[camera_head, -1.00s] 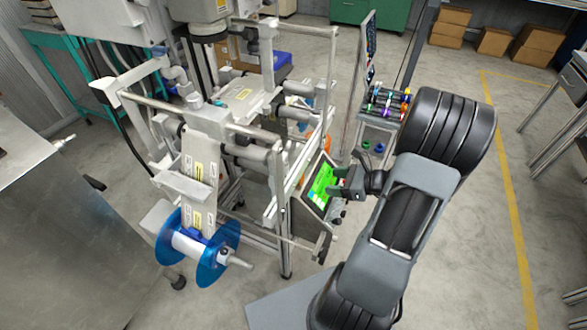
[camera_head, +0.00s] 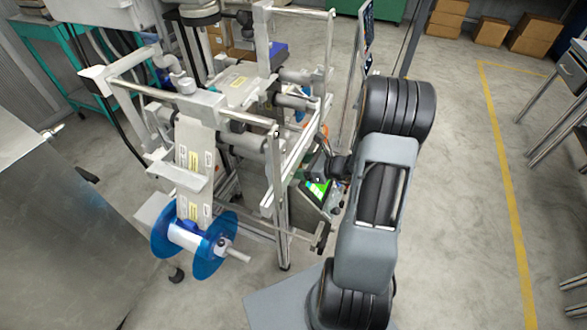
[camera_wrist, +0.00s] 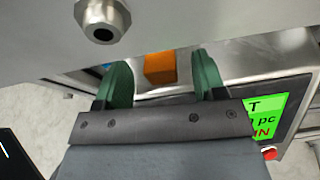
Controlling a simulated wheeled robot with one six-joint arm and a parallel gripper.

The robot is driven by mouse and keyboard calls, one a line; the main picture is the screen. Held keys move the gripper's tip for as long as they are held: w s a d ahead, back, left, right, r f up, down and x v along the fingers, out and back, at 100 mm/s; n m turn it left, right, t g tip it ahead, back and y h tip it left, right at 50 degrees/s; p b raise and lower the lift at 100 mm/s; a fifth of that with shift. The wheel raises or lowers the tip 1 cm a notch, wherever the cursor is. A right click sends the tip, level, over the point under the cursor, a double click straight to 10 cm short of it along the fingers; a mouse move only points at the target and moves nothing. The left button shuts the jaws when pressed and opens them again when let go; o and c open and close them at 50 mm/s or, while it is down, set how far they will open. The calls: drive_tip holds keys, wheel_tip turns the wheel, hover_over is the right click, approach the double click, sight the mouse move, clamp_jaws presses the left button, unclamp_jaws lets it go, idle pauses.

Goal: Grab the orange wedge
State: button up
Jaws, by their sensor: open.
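The orange wedge (camera_wrist: 160,68) shows in the wrist view as a small orange block on a pale metal surface, just beyond and between my fingertips. My gripper (camera_wrist: 160,82) is open, with its two green fingers apart on either side of the wedge's line. No contact with the wedge is visible. In the head view my gripper (camera_head: 318,172) is beside the machine's screen, partly hidden by my arm and the machine frame. I cannot make out the wedge there.
A grey metal part with a round bolt (camera_wrist: 102,22) spans the top of the wrist view, close above the fingers. The green screen (camera_wrist: 266,112) is at the right with a red button (camera_wrist: 270,154). The machine's blue reel (camera_head: 168,232) is at the left. Open floor (camera_head: 460,200) lies right.

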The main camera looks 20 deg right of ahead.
drive_tip(key=shift+w+a+f, duration=0.3)
drive_tip(key=shift+w+a, duration=0.1)
drive_tip(key=shift+w, duration=0.1)
drive_tip(key=c, duration=1)
drive_tip(key=shift+r, duration=0.15)
